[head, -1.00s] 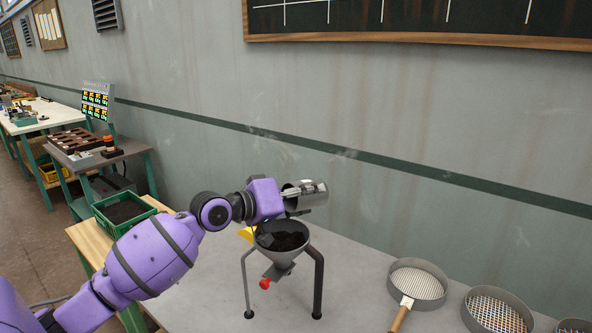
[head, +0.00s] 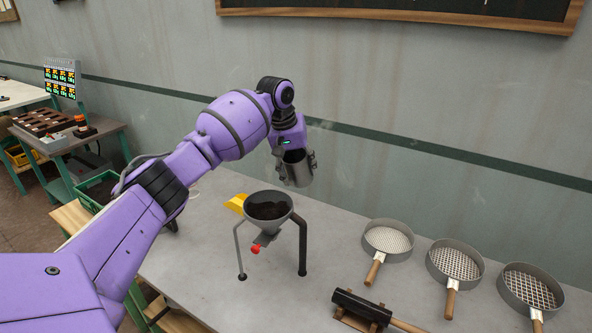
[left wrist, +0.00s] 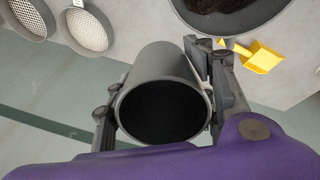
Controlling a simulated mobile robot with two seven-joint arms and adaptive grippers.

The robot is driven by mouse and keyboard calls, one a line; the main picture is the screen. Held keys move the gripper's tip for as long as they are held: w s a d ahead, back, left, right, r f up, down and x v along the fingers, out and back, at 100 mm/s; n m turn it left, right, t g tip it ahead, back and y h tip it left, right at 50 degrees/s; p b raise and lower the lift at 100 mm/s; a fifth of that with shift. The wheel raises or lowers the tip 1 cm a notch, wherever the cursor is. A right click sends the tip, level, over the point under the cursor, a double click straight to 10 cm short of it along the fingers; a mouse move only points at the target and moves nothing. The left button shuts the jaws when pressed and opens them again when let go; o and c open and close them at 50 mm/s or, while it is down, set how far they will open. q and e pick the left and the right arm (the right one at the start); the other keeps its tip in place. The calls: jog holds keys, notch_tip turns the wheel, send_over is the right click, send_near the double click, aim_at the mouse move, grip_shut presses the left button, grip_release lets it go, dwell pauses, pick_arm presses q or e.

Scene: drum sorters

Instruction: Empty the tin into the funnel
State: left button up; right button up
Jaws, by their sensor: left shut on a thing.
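The grey metal tin (head: 297,174) is held in the air by my left gripper (head: 296,160), whose fingers grip it on both sides. It is roughly upright, behind and a little right of the funnel. In the left wrist view the tin (left wrist: 160,62) turns its open mouth to the camera; the inside is dark and I cannot tell whether anything is in it. The grey funnel (head: 284,224) stands on its legs on the table, with dark granular material (head: 268,210) in its bowl and a red knob below. My right gripper is out of view.
A yellow scoop (head: 237,203) is beside the funnel. Several round sieves with wooden handles, one of them here (head: 388,241), lie to the right. A black tool (head: 361,307) rests on a wooden stand in front. A green crate (head: 98,188) is at the left.

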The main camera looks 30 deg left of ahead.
pick_arm(q)
jog(key=shift+w+d+f+g+b, duration=0.15)
jog(key=shift+f+g, duration=0.15)
jog(key=shift+f, duration=0.2)
jog(key=shift+w+d+f+g+b, duration=0.15)
jog(key=shift+f+g, duration=0.15)
jog(key=shift+f, duration=0.2)
jog(key=shift+w+f+g+y+b, duration=0.4)
jog(key=shift+f+g+b, duration=0.25)
jog(key=shift+b, duration=0.15)
jog(key=shift+w+f+g+b, duration=0.1)
jog(key=shift+f+g+b, duration=0.15)
jog(key=shift+b, duration=0.4)
jog(key=shift+r+p, duration=0.35)
jog(key=shift+r, duration=0.25)
jog(key=shift+f, duration=0.15)
jog(key=shift+r, duration=0.5)
jog(key=shift+r+p, duration=0.6)
jog(key=shift+r, duration=1)
jog(key=shift+f, duration=0.15)
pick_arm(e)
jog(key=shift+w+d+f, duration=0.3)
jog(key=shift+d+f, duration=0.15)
